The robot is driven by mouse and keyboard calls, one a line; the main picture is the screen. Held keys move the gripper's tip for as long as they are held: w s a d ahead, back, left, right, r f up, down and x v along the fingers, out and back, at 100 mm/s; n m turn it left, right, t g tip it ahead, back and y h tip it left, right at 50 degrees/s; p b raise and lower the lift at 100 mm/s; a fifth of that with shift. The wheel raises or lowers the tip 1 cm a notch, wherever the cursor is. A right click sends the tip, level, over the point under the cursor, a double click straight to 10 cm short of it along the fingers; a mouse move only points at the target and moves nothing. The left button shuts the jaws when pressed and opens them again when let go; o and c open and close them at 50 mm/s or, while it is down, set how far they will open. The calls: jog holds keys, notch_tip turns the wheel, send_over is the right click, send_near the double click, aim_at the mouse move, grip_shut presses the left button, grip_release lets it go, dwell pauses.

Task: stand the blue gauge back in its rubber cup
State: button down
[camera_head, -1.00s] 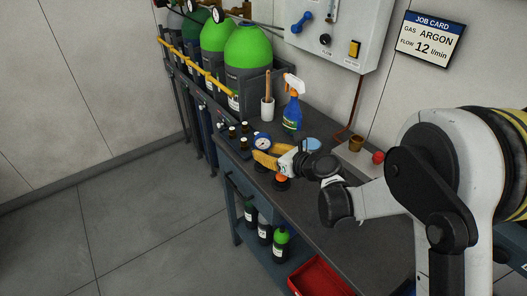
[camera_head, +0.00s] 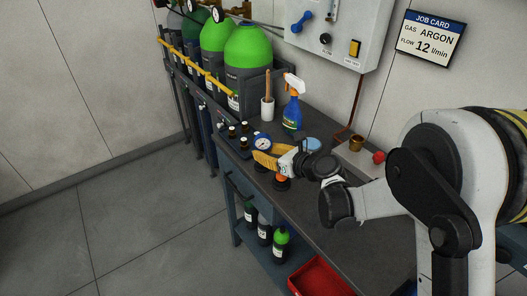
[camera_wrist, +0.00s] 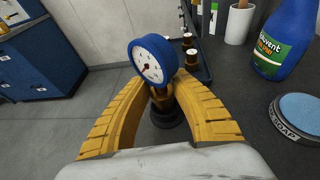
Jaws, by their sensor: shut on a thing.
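The blue gauge (camera_wrist: 153,60) has a round white dial with a red needle and a brass stem below. It also shows in the head view (camera_head: 262,143), at the bench's left end. My gripper (camera_wrist: 160,87), with yellow ribbed fingers, is shut on the gauge's brass stem; it shows in the head view too (camera_head: 265,159). The gauge looks close to upright, dial turned toward the wrist camera. A black rubber cup (camera_wrist: 167,133) stands on the bench right below the stem. My fingers hide part of it, and I cannot tell whether the stem is inside it or above.
A blue spray bottle (camera_head: 291,118), a white cup (camera_head: 267,109) and a blue-topped round tin (camera_wrist: 299,108) are nearby. An orange-topped item (camera_head: 282,180) stands close to my gripper at the bench's front edge.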

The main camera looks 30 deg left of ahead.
jog(key=shift+f+b, duration=0.6)
jog(key=shift+f, duration=0.15)
jog(key=c, duration=1.5)
grip_release()
jog(key=shift+p+v, duration=0.45)
jog(key=shift+v, duration=5.1)
